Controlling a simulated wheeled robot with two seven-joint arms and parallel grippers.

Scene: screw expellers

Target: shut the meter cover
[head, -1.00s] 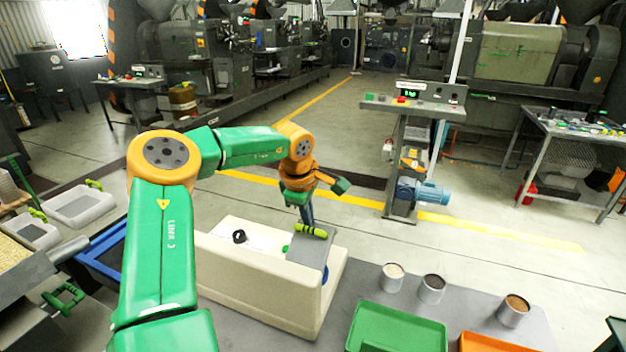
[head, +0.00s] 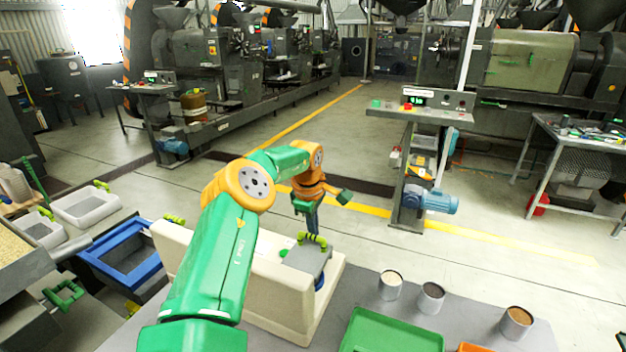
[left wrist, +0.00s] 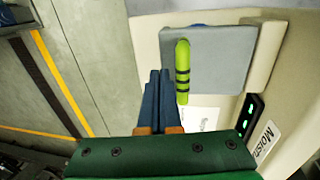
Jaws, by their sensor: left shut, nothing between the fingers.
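The meter is a cream box (head: 285,299) on the grey bench. Its grey cover (head: 300,257) lies at the box's right end, with a light-green, dark-banded handle (head: 313,239). The cover (left wrist: 215,55) and handle (left wrist: 183,70) also show in the left wrist view. I cannot tell whether the cover is fully down. My left gripper (head: 314,232) points down at the handle's far side in the head view. In the left wrist view its blue fingers (left wrist: 160,75) are together and empty, just left of the handle. Contact with it is unclear. My right gripper is out of view.
Three small cups (head: 431,296) stand right of the meter, behind a green tray (head: 385,336) and an orange tray (head: 474,347). My left arm hides part of the meter.

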